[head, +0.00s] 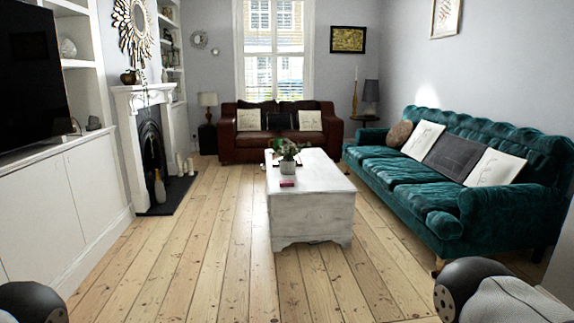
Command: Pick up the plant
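The plant (288,149) is a small leafy green plant in a grey pot (287,166). It stands upright on the far half of the white coffee table (310,207), ahead of me across the floor. Neither gripper is near it. My left and right grippers are outside the picture.
A small red item (287,184) lies on the table in front of the pot. A teal sofa (420,190) stands right of the table and a brown leather sofa (240,146) behind it. A fireplace (151,140) is at left. Bare floorboards (210,245) lie open before the table.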

